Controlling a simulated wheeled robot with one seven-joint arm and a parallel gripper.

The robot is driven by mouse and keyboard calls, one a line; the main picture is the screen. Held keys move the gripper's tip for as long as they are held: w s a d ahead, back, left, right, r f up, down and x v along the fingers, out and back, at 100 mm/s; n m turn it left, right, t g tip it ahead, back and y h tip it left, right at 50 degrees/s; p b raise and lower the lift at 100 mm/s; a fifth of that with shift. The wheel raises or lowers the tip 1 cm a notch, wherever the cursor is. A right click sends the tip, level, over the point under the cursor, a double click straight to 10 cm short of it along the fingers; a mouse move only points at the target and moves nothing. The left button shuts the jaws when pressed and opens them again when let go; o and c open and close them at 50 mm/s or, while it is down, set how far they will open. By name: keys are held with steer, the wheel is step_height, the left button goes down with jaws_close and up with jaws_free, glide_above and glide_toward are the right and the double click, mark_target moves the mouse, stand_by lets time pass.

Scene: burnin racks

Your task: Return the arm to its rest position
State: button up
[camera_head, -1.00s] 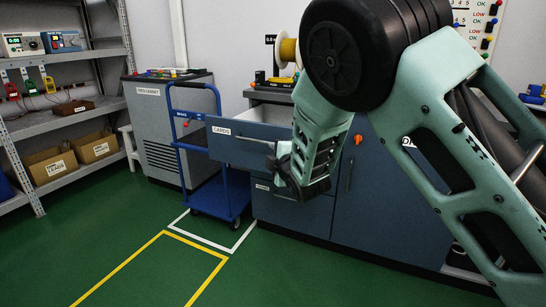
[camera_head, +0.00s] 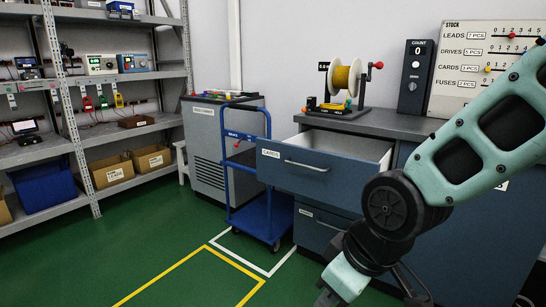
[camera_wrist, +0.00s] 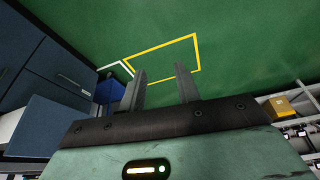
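My arm comes in from the right edge in the head view, bends at a dark round joint, and runs down to the bottom edge. It hangs in front of the blue cabinet (camera_head: 440,230). In the wrist view my gripper (camera_wrist: 160,85) has its two fingers apart, with nothing between them and green floor beyond. In the head view the end of my arm is low and partly cut off, so the fingers do not show clearly there.
The CARDS drawer (camera_head: 315,172) stands pulled out to the left of my arm. A blue trolley (camera_head: 265,215) stands beside it. A grey cabinet (camera_head: 205,140) and shelves (camera_head: 80,145) are farther left. Green floor (camera_head: 110,250) with yellow lines is clear at lower left.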

steer(key=s+d+m+g+h, duration=0.1)
steer(key=s+d+g+h, duration=0.2)
steer(key=s, duration=0.8)
step_height(320, 180, up, 21)
steer(key=s+d+p, duration=0.1)
steer(key=p, duration=1.9)
steer(key=shift+d+y, duration=0.35)
steer(key=shift+y, duration=0.05)
steer(key=shift+f, duration=0.1)
